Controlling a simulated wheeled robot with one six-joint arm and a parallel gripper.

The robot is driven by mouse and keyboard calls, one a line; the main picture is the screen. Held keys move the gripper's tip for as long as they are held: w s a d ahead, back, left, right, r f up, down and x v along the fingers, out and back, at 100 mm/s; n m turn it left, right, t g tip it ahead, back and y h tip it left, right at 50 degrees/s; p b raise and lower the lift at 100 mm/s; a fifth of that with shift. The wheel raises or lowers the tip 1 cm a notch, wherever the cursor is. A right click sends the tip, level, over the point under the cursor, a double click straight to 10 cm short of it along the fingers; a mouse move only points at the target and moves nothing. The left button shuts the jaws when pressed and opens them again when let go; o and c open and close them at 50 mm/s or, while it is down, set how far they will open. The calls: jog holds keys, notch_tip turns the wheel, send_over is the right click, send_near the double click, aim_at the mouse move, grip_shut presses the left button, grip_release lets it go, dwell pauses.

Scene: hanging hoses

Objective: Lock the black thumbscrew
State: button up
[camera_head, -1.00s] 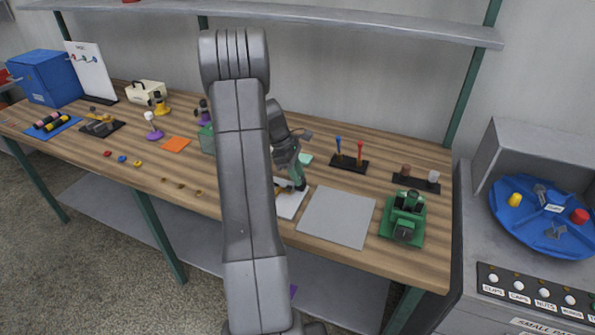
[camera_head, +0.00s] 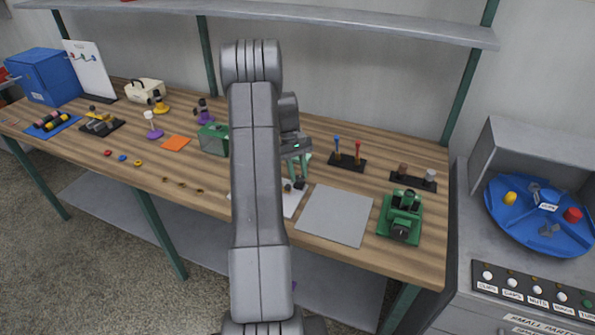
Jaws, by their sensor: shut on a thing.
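My gripper (camera_head: 294,187) is to the right of my raised arm, pointing down over a white sheet or plate (camera_head: 292,207) on the bench. Its green fingers are shut on a small dark thing low at the plate. The held thing is too small to identify for certain. I cannot pick out the black thumbscrew with certainty. My arm hides the left part of the white plate.
A grey mat (camera_head: 335,215) lies bare to the right. A green fixture with a dark round part (camera_head: 400,231) stands beyond it. Black racks (camera_head: 347,163) stand behind. A green box (camera_head: 213,139) is left of my arm. A blue turntable (camera_head: 540,238) sits far right.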

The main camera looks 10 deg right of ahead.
jog(key=shift+m, duration=0.5)
jog(key=o, duration=1)
jog(key=d+v, duration=0.1)
jog(key=v, duration=1.2)
jog(key=shift+w+a+r+b, duration=0.15)
jog(key=shift+a+r+b, duration=0.1)
jog(key=shift+r+b, duration=0.2)
jog(key=shift+f, duration=0.1)
jog(key=x, duration=0.7)
jog(key=p+x, duration=0.1)
jog(key=x, duration=0.5)
jog(key=shift+s+a+f, duration=0.2)
jog(key=shift+f, duration=0.2)
